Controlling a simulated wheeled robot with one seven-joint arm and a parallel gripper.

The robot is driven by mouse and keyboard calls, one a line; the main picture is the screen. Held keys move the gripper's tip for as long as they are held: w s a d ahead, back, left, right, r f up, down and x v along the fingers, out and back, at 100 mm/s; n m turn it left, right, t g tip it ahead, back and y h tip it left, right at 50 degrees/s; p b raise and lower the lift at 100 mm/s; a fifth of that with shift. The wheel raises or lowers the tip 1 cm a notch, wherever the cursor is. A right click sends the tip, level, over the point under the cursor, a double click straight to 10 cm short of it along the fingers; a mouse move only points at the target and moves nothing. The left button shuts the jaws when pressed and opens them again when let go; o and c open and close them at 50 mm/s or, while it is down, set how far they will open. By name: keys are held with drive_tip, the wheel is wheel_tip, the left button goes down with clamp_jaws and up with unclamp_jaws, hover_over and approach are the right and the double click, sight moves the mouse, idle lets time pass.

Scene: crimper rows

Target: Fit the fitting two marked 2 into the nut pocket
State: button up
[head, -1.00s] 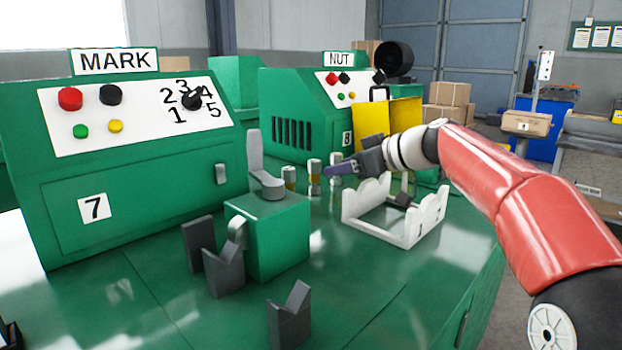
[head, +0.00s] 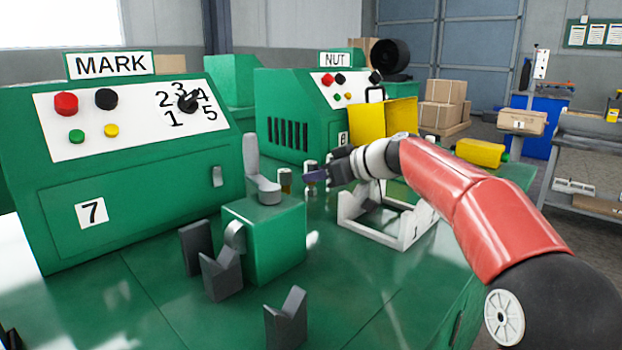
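The NUT machine (head: 300,92) is a green cabinet at the back centre with a yellow guard (head: 388,118) at its right side. I cannot make out the nut pocket. Small metal and brass fittings stand upright on the green table left of and behind my gripper; one fitting (head: 285,180) is clear, and another fitting (head: 311,165) is partly hidden by my gripper. I cannot read a mark 2 on any of them. My gripper (head: 312,175) is level, pointing left, close to the fittings. Its fingers are seen side-on, so their gap and any contact are unclear.
A white notched rack (head: 410,235) stands under my forearm. A green block with a grey upright (head: 262,240) and grey V-blocks (head: 286,320) stand in front. The MARK machine (head: 130,180) fills the left. A yellow object (head: 480,152) lies at the back right.

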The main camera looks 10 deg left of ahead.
drive_tip(key=shift+c, duration=1.2)
drive_tip(key=shift+r, duration=0.1)
